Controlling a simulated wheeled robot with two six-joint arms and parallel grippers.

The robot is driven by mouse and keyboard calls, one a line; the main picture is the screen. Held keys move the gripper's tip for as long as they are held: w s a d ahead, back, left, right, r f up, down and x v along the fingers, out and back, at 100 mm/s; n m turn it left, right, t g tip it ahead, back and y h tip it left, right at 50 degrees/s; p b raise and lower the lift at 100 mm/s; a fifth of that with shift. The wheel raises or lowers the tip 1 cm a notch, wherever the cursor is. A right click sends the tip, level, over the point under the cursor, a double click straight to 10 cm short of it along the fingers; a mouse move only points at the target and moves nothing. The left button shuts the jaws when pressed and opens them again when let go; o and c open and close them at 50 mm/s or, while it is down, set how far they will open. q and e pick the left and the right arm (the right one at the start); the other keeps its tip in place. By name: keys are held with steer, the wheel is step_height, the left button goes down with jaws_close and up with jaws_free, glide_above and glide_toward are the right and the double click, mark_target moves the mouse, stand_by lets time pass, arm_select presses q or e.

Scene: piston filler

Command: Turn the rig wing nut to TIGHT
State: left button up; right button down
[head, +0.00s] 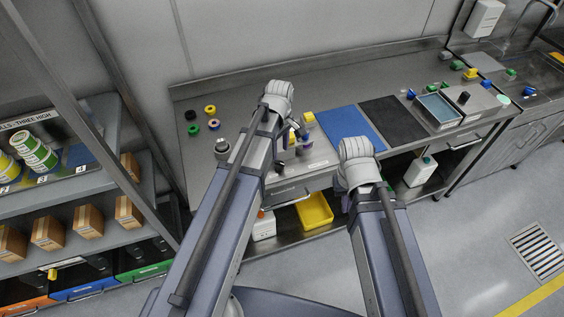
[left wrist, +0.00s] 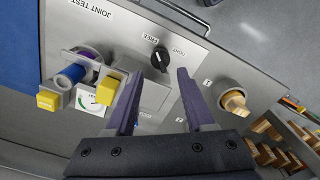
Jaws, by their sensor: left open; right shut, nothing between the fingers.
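The rig wing nut is a black knob (left wrist: 160,59) with a pale mark, on a grey panel (left wrist: 215,62) in the left wrist view. The words FREE and TIGHT stand beside it; I cannot tell exactly where the mark points. My left gripper (left wrist: 159,76) is open, its two purple fingers on either side of the space just before the knob, with nothing between them. I cannot tell if they touch it.
Beside the knob are a blue cylinder (left wrist: 71,75), yellow blocks (left wrist: 48,99), a dial gauge (left wrist: 90,101) and a brass-coloured fitting (left wrist: 234,102). A blue mat (head: 350,127) and a black mat (head: 394,119) lie on the bench. A yellow bin (head: 315,210) sits below.

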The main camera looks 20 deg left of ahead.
mark_target(280, 164)
arm_select(q)
step_height(280, 164, down, 8)
steer(key=b, duration=0.7)
steer(key=shift+r, duration=0.25)
jaws_close()
